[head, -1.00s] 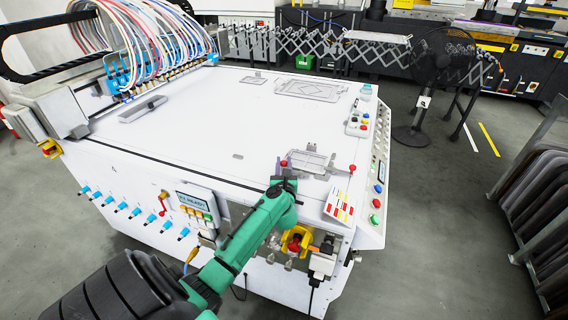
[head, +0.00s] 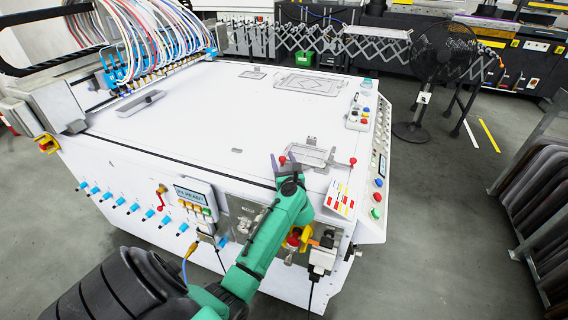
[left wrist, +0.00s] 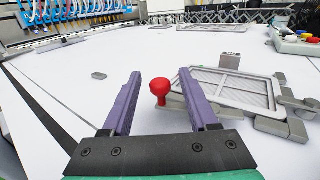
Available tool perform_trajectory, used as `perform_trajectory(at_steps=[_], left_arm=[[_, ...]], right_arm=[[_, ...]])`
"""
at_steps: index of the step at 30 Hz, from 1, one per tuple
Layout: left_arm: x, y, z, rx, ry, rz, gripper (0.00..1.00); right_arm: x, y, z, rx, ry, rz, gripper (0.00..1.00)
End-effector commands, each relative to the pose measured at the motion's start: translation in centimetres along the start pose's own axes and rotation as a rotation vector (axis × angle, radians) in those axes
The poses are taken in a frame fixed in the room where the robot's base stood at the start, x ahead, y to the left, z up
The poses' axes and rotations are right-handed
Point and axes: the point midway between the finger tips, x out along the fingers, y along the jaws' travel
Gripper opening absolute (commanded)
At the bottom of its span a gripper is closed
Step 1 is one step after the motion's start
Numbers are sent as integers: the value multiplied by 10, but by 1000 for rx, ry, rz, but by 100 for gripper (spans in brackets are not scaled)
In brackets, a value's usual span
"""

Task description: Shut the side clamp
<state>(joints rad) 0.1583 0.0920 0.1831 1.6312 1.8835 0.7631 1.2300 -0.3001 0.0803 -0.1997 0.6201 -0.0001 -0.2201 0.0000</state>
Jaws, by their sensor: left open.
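A grey rectangular frame fixture (head: 312,155) lies near the front edge of the white table. A red ball knob (head: 282,160) is at its left side and another red knob (head: 352,161) at its right; I cannot tell which belongs to the side clamp. My left gripper (head: 283,163) is open and empty at the left knob. In the left wrist view that knob (left wrist: 160,88) shows upright between the two purple fingers (left wrist: 158,80), apart from both, with the frame (left wrist: 230,88) just right of it. My right gripper is not in view.
The white table (head: 200,120) is mostly clear left of the fixture. A button box (head: 360,115) stands at its right edge. A label card (head: 340,199) lies right of my arm. Hoses and nozzles (head: 150,55) fill the back left.

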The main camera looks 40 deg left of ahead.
Motion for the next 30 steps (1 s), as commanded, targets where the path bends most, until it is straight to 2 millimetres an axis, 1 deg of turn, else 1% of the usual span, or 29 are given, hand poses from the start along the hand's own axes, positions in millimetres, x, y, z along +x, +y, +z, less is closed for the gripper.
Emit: perform_trajectory(at_steps=[5,11,21,25,30], left_arm=[[-18,-1,-2,0,3,-3,60],[-58,0,-3,-1,4,-1,60],[-127,0,-4,0,3,0,60],[-142,0,-2,0,3,0,60],[-145,0,0,0,1,1,60]], right_arm=[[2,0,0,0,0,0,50],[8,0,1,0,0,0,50],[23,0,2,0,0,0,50],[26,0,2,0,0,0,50],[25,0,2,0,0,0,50]])
